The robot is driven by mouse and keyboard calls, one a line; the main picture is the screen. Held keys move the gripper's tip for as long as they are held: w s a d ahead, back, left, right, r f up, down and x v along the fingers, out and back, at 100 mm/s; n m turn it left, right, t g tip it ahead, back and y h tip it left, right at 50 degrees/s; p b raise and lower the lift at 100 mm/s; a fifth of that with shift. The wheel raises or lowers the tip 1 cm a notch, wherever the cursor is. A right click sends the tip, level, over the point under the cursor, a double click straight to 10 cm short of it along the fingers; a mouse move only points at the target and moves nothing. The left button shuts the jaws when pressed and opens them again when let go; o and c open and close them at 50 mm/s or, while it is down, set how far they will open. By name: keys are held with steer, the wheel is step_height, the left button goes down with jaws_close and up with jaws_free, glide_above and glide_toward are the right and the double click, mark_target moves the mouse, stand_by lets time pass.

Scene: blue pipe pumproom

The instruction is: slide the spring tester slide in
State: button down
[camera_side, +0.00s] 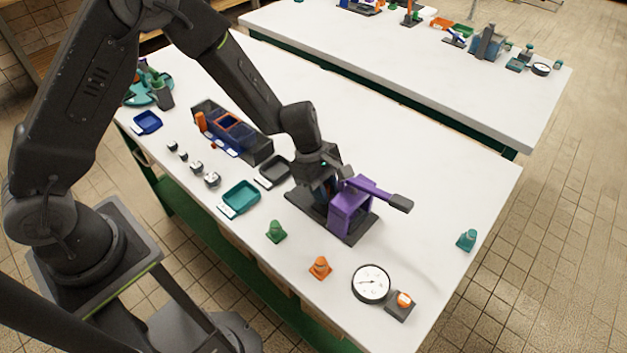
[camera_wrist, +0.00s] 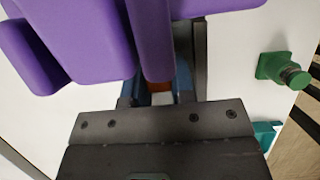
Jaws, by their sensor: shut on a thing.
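The spring tester (camera_side: 350,208) stands on a dark base plate near the middle of the table. It has a purple frame and a purple lever with a dark grip pointing right. Its purple parts (camera_wrist: 152,35) fill the top of the wrist view. My gripper (camera_side: 322,182) is low over the left part of the base, beside the purple frame. It is shut on the spring tester slide, which is mostly hidden; blue and orange parts show between the fingers (camera_wrist: 160,97) in the wrist view. How far in the slide sits cannot be told.
A teal tray (camera_side: 240,198), a dark tray (camera_side: 274,170) and a dark rack (camera_side: 258,149) lie left. The table right of the tester is mostly clear.

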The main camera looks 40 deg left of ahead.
steer(key=shift+d, duration=0.6)
steer(key=c, duration=1)
jaws_free()
steer(key=shift+o, duration=0.2)
steer(key=shift+r, duration=0.1)
steer(key=v, duration=1.3)
steer(key=shift+a+r, duration=0.2)
steer(key=shift+r, duration=0.1)
steer(key=shift+r, duration=0.1)
